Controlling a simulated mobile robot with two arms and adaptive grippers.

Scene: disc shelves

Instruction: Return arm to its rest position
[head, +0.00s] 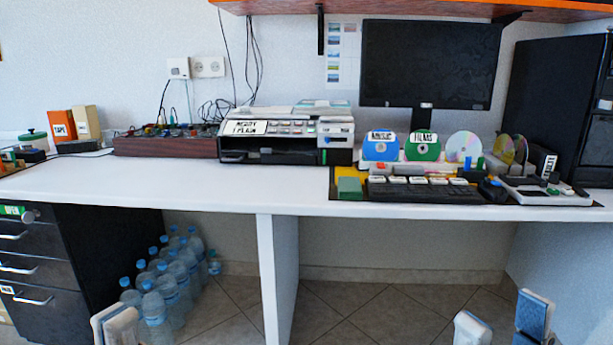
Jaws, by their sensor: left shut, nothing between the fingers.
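My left gripper (115,325) is low at the left of the head view, in front of the desk and below its top. Its two pale fingers are together, with nothing seen between them. My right gripper (503,321) is at the bottom right, also below the desk top. Its two fingers stand apart with floor showing between them, so it is open and empty. The picture's lower edge cuts off both grippers, and most of both arms is out of view.
A white desk (210,187) spans the view, with a printer (287,135), monitor (428,65), keyboard (422,190) and several discs (422,146) on it. Water bottles (170,270) stand on the floor beside a black drawer cabinet (95,245). The left desk top is mostly clear.

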